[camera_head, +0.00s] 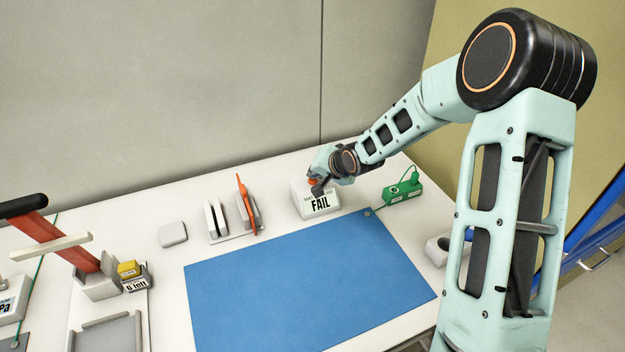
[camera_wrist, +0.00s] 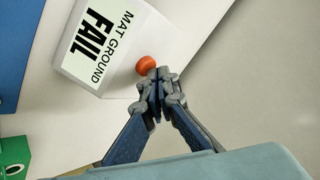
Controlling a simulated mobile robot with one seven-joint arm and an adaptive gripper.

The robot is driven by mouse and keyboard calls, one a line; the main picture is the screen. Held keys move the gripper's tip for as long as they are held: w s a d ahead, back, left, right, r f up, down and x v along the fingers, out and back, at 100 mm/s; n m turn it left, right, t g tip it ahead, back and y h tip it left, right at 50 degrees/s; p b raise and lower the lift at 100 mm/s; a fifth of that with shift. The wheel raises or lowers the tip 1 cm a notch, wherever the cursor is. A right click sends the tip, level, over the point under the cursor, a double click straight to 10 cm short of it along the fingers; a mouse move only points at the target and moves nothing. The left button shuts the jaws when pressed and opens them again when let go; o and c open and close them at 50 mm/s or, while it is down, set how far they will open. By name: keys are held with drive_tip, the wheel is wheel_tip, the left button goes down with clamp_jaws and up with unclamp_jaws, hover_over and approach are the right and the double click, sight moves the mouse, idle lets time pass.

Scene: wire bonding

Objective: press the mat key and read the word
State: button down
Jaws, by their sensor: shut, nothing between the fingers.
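The mat tester is a white box (camera_head: 328,208) behind the blue mat, and it also shows in the wrist view (camera_wrist: 108,88). Its label reads "MAT GROUND FAIL" in the wrist view. An orange-red round key (camera_wrist: 146,64) is on the box; in the head view it is partly hidden by my gripper (camera_head: 314,188). In the wrist view my gripper (camera_wrist: 157,76) is shut and empty, its fingertips right at the key's edge. I cannot tell whether they touch or press it. The blue mat (camera_head: 300,290) lies flat on the table.
A green box (camera_head: 402,192) with a plug and cord stands right of the tester, at the mat's corner. Tweezers or similar tools stand in a holder (camera_head: 248,212) to the left. A red-armed press (camera_head: 70,245) is at far left. The mat surface is clear.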

sight(314, 180)
drive_tip(key=shift+f, duration=0.35)
drive_tip(key=shift+r, duration=0.1)
idle(0.4)
drive_tip(key=shift+r+p, duration=0.65)
drive_tip(key=shift+r, duration=0.25)
drive_tip(key=shift+r, duration=0.1)
wheel_tip(314, 180, up, 5)
drive_tip(key=p, duration=0.4)
idle(0.4)
